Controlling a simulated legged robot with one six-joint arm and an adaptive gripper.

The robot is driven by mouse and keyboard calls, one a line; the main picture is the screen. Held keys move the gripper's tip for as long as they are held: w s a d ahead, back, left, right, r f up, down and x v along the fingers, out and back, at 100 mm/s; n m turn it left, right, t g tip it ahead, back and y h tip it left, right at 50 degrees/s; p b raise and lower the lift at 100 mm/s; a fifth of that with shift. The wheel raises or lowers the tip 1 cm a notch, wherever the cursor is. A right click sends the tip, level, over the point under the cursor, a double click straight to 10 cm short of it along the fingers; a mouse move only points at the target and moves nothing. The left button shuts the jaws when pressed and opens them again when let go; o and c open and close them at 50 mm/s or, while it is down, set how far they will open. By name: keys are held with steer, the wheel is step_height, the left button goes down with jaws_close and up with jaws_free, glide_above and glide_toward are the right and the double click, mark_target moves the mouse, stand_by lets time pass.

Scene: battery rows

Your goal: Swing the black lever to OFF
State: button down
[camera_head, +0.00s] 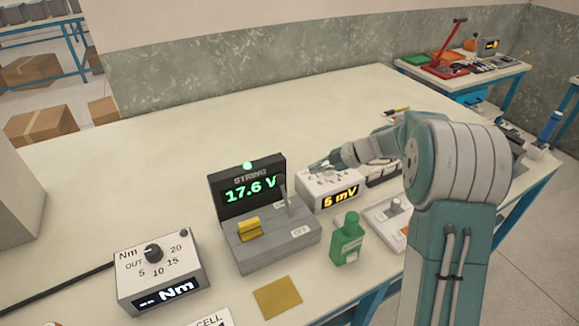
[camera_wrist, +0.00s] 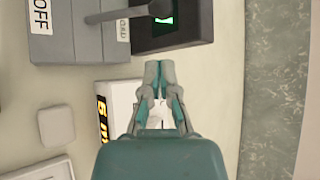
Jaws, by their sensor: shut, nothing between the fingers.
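The grey switch box (camera_head: 265,245) stands mid-table with a dark display reading 17.6 V and a lit green lamp. Its dark lever (camera_head: 285,194) stands raised near the display, at the right side of the box, away from the OFF label (camera_head: 301,232) at the front. In the wrist view the lever (camera_wrist: 117,14) is at the top, beside a small label, with the OFF label (camera_wrist: 41,16) farther left. My gripper (camera_head: 318,165) is shut and empty behind and right of the lever, apart from it. In the wrist view its fingertips (camera_wrist: 159,68) are just below the box.
A white meter (camera_head: 325,189) reading 5 mV sits close under my gripper. A green bottle (camera_head: 347,242) stands right of the box. A yellow block (camera_head: 249,229) is on the box. A torque unit (camera_head: 157,273) stands at left. The table behind the box is clear.

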mark_target(285, 196)
steer(key=x, duration=1)
steer(key=shift+w+a, duration=0.15)
steer(key=shift+a, duration=0.15)
steer(key=shift+d, duration=0.15)
steer(key=shift+r, duration=0.1)
